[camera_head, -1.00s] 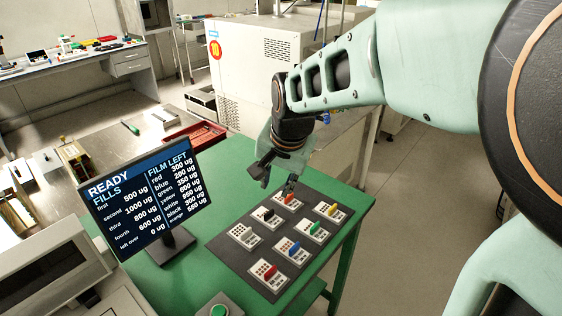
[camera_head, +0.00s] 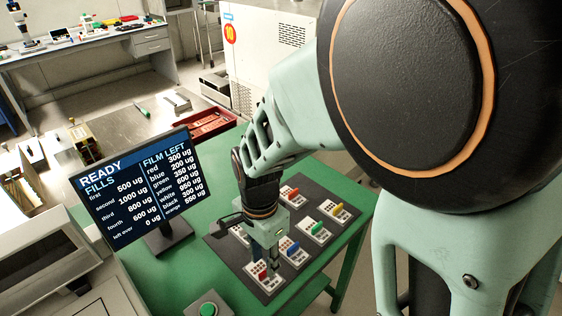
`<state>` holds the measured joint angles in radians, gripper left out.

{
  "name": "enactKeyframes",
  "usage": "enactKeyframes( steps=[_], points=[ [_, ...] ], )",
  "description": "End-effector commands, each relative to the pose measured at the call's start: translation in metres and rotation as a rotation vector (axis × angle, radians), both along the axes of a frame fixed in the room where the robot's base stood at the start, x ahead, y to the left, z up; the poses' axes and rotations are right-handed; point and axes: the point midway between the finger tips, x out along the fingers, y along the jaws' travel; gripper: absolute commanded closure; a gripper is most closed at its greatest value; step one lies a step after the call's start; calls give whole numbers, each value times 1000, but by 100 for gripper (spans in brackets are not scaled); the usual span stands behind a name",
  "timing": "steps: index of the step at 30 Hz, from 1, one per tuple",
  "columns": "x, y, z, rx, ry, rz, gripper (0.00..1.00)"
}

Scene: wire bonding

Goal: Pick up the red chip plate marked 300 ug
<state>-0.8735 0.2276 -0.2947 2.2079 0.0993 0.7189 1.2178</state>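The red-handled chip plate (camera_head: 258,283) at the front corner of the dark mat (camera_head: 237,264) is partly covered by my gripper (camera_head: 260,270), which points down at its handle. I cannot tell whether the fingers touch or close on it. A second red- or orange-handled plate (camera_head: 289,196) lies at the back of the mat, clear of my gripper. The weight marks on the plates are too small to read. The screen (camera_head: 140,190) lists red as 300 ug.
Plates with yellow (camera_head: 338,212), green (camera_head: 315,231) and blue (camera_head: 293,252) handles lie to the right of my gripper. Another plate (camera_head: 238,235) is partly hidden behind it. A green button (camera_head: 208,309) sits at the green table's (camera_head: 340,245) front.

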Motion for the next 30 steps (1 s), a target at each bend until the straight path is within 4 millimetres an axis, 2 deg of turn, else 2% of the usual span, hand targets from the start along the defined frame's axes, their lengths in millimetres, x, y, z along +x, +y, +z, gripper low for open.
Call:
enactKeyframes(
  steps=[12,21,30],
  points=[
    [6,0,-48,-2,3,-1,72],
    [7,1,-53,1,-1,0,72],
    [7,1,-53,1,-1,0,100]
  ],
)
